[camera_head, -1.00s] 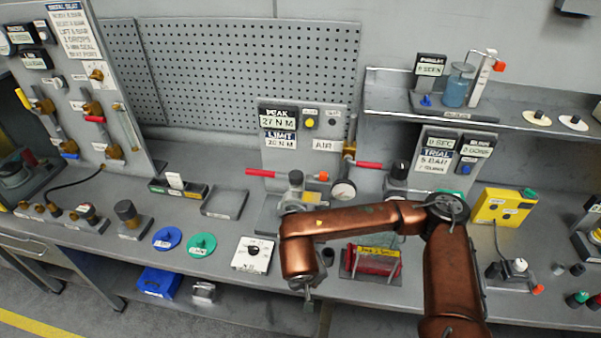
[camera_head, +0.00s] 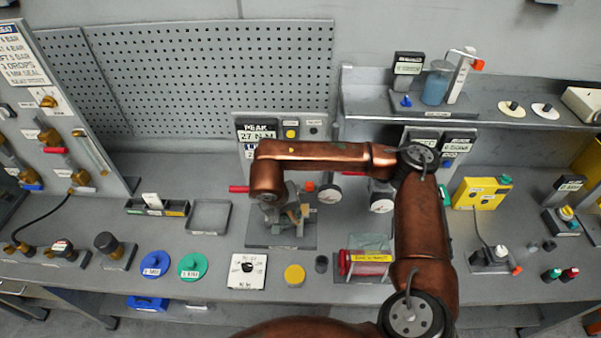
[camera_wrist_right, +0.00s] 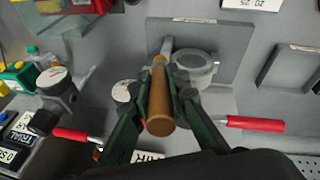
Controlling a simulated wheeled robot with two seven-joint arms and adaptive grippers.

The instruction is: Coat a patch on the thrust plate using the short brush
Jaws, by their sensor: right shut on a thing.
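My right gripper (camera_head: 291,210) is shut on the short brush, seen by its brown wooden handle (camera_wrist_right: 160,100) between the green fingers (camera_wrist_right: 158,92) in the wrist view. The brush points away from the wrist camera. Its far end is at a grey stand with a round ring-shaped part (camera_wrist_right: 196,68); I cannot tell whether it touches. In the head view the gripper is over this stand's grey base (camera_head: 262,241), partly hidden by my right arm. I cannot tell for sure which part is the thrust plate. My left gripper is not in view.
Red-handled levers (camera_wrist_right: 255,123) and gauges (camera_wrist_right: 53,76) stand around the gripper. An empty tray (camera_head: 208,216) lies to the left.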

